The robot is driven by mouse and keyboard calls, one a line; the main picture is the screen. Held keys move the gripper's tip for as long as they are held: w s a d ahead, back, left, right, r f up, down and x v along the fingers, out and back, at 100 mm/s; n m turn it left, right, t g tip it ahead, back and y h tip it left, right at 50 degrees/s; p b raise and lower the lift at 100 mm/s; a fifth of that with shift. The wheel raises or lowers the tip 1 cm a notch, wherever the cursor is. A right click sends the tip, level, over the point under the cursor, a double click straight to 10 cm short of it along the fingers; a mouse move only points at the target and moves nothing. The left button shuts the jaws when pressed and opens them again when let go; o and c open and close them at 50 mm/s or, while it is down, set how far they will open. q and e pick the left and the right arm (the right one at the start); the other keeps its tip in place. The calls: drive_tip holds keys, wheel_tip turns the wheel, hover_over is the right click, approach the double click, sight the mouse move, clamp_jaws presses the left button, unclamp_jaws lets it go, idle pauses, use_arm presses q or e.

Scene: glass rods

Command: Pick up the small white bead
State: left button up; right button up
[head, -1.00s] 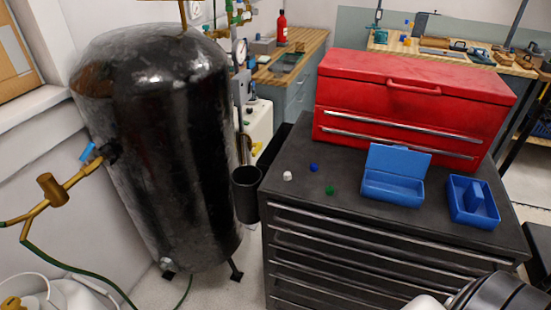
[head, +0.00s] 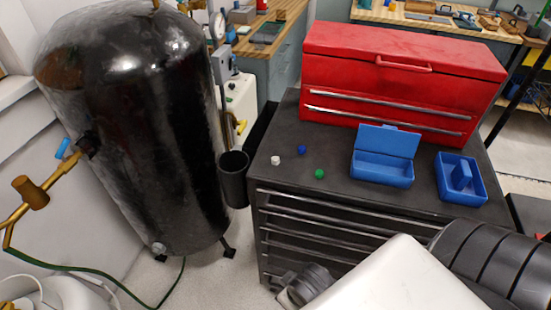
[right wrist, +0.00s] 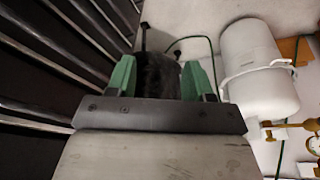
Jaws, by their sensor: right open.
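The small white bead (head: 276,160) sits on the dark top of the drawer cabinet (head: 335,188), near its front left. A blue bead (head: 301,150) and a green bead (head: 319,173) lie to its right, apart from it. My right gripper (right wrist: 158,72) shows in the right wrist view with two green fingers spread apart and nothing between them. It points down past the cabinet's drawer fronts toward the floor, away from the bead. The bead is not seen in that view. My left gripper is in neither view.
An open blue box (head: 382,172) and a blue divided tray (head: 472,188) stand right of the beads. A red toolbox (head: 400,75) is behind. A black cup (head: 234,180) hangs at the cabinet's left side, next to the large black tank (head: 140,130).

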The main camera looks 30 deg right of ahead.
drive_tip(key=w+a+r+n+t, duration=0.1)
drive_tip(key=w+r+n+t, duration=1.1)
drive_tip(key=w+r, duration=0.8)
drive_tip(key=w+a+r+n+g+y, duration=0.1)
drive_tip(key=w+a+r+n+y, duration=0.1)
drive_tip(key=a+r+n+y, duration=0.75)
drive_tip(key=w+a+r+n+y, duration=0.1)
drive_tip(key=r+n+y, duration=0.45)
drive_tip(key=n, duration=0.85)
drive_tip(key=n+g+h+p, duration=0.2)
drive_tip(key=n+g+h, duration=1.3)
drive_tip(key=n, duration=0.9)
hover_over(275, 159)
drive_tip(key=shift+m+t+h, duration=0.25)
drive_tip(key=shift+t+h, duration=0.55)
drive_tip(key=f, duration=0.8)
drive_tip(key=shift+w+a+f, duration=0.2)
drive_tip(key=shift+a+f, duration=0.1)
drive_tip(key=shift+f, duration=0.1)
drive_tip(key=f, duration=0.1)
drive_tip(key=f+p, duration=0.1)
drive_tip(key=f, duration=0.3)
drive_tip(key=shift+s+d+f+p, duration=0.1)
drive_tip(key=shift+s+d+p, duration=0.15)
drive_tip(key=shift+d+p, duration=0.1)
drive_tip(key=shift+f, duration=0.4)
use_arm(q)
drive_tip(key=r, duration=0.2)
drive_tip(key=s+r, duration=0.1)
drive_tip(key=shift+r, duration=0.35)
